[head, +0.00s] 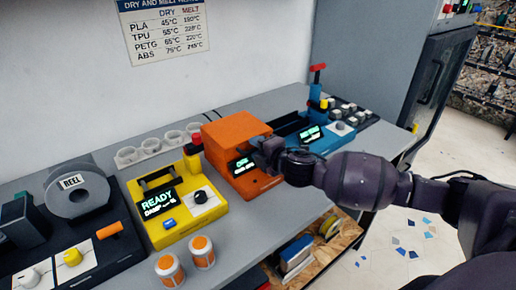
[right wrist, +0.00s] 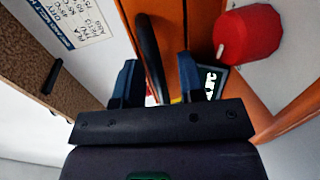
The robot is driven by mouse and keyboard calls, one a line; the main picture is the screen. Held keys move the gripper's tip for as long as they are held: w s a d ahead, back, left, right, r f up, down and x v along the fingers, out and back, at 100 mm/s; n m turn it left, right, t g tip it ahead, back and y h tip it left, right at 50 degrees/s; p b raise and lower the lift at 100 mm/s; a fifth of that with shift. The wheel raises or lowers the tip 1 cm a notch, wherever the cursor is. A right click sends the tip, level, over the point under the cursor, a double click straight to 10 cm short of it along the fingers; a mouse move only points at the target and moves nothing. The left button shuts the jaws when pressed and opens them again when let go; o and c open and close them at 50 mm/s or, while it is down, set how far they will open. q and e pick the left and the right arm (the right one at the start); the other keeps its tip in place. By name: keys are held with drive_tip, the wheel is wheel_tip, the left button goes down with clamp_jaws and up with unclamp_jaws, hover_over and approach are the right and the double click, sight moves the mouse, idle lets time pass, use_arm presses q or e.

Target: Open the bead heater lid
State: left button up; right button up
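The orange machine (head: 232,135), apparently the bead heater, stands mid-bench with a small lit display (head: 241,165) on its front. Its orange top looks down, but the arm hides part of its right side. My right gripper (head: 265,150) is at its front right. In the right wrist view, the two dark fingers of this gripper (right wrist: 157,85) stand apart. A black curved bar (right wrist: 148,45), seemingly a handle, shows near the gap between them, beside orange panels. I cannot tell whether the fingers touch it. A red knob (right wrist: 247,35) is on the right. My left gripper is not in view.
A yellow machine (head: 165,238) reading READY stands left of the orange one, and a blue machine (head: 345,135) stands right. Two orange-and-white jars (head: 202,252) are near the bench's front edge. White cups (head: 150,146) line the back.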

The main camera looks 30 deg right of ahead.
clamp_jaws()
drive_tip(key=shift+r, duration=0.15)
